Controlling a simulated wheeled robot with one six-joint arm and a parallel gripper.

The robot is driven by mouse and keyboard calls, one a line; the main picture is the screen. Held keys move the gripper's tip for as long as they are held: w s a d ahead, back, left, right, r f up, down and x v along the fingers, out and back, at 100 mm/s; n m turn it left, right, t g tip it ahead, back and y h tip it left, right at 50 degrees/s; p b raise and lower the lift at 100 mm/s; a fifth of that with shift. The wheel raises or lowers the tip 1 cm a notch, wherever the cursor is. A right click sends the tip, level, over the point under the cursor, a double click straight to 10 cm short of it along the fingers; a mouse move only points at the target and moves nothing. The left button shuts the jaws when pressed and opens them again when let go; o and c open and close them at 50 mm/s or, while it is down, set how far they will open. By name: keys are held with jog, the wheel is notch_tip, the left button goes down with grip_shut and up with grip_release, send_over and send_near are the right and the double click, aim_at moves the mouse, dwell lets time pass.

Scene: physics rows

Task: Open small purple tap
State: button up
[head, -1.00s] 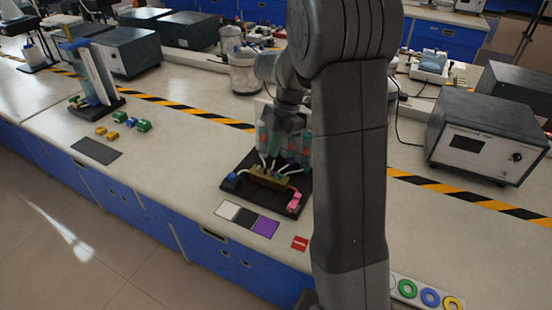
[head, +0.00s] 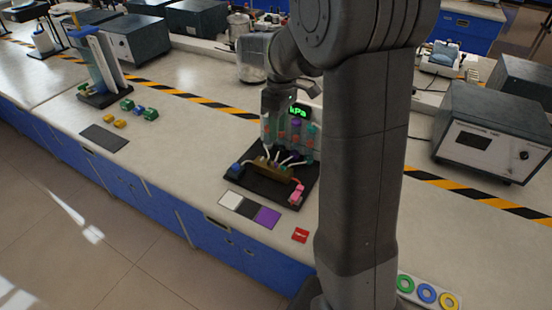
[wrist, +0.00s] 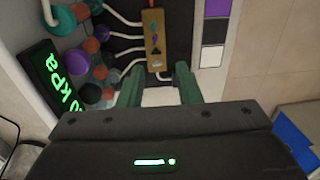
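A brass block (wrist: 154,62) with tiny coloured levers lies on the black board (wrist: 180,40) in the wrist view; white tubes run into it. One tiny lever on it looks purple (wrist: 155,44), but it is too small to make out its position. A larger round purple knob (wrist: 90,92) sits among coloured knobs beside the lit kPa display (wrist: 58,78). In the head view the brass block (head: 263,168) is just below my gripper.
White, black and purple squares (head: 267,217) lie in front of the board, with a red tag (head: 300,235) nearby. A pink part (head: 297,191) and a blue part (head: 236,168) sit on the board's ends. A grey box instrument (head: 490,135) stands at right.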

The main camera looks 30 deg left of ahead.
aim_at(276, 163)
jog(key=f+m, duration=0.1)
jog(key=f, duration=0.3)
jog(key=f+m, duration=0.2)
jog(key=f, duration=0.2)
jog(key=f+m+t, duration=0.1)
jog(key=f, duration=0.3)
jog(key=shift+s+a+f, duration=0.1)
jog(key=shift+s+a, duration=0.05)
jog(key=shift+a, duration=0.05)
jog(key=shift+c, duration=0.4)
grip_shut()
